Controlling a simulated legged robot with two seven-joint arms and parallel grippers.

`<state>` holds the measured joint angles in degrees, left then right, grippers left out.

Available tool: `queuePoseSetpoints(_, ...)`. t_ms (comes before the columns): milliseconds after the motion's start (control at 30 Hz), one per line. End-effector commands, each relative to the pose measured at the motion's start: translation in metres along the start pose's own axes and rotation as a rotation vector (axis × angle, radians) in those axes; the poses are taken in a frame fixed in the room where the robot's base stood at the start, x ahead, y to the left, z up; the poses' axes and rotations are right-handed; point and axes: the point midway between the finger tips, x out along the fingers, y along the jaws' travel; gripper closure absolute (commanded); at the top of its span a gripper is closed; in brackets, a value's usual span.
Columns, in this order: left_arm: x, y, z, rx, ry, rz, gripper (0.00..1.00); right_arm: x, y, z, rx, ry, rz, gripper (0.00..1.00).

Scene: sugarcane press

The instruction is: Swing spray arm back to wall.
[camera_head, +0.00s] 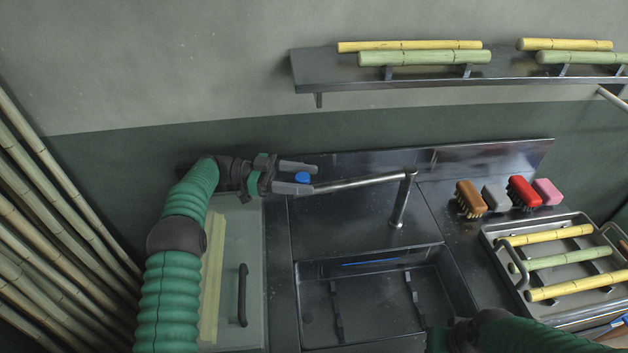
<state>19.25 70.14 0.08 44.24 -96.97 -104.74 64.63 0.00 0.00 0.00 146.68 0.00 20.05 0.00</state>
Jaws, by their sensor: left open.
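The spray arm (360,183) is a thin metal tube. It reaches left from the top of an upright post (400,205) behind the sink. A blue piece (302,177) shows at its left end. My left gripper (303,178) is open at that end, with one finger above the blue piece and one below it. The lower finger overlaps the tube's tip; I cannot tell whether they touch. My right arm comes in at the bottom right, and its wrist is cut by the lower edge, with the fingertips hidden.
The sink basin (375,305) is below the spray arm. Several brushes (525,191) stand right of the post. A metal tray (502,235) with cane pieces is at the right. A wall shelf (330,72) holds more cane. Tall canes (45,215) lean at the left.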

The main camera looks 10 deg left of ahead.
Motion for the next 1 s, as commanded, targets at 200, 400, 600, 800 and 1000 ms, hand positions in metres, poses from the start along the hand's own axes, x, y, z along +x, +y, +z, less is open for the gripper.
queuePoseSetpoints(200,-0.04,-0.002,0.003,0.001,0.001,-0.003,0.46,0.007,0.0,0.002,0.0,0.0,0.0,1.0)
queuePoseSetpoints(400,-0.048,-0.001,0.001,-0.001,0.002,0.001,0.46,0.008,0.0,0.002,0.0,0.0,0.0,1.0)
queuePoseSetpoints(600,-0.048,-0.001,0.0,-0.001,0.001,0.001,0.52,0.007,0.0,0.002,0.0,0.0,0.0,1.0)
queuePoseSetpoints(800,-0.048,-0.001,-0.035,-0.001,0.001,0.0,0.79,-0.027,0.0,-0.006,0.0,0.0,0.0,1.0)
queuePoseSetpoints(1000,-0.048,-0.001,-0.069,-0.001,0.001,0.0,1.0,-0.061,0.0,-0.015,0.0,0.001,0.0,1.0)
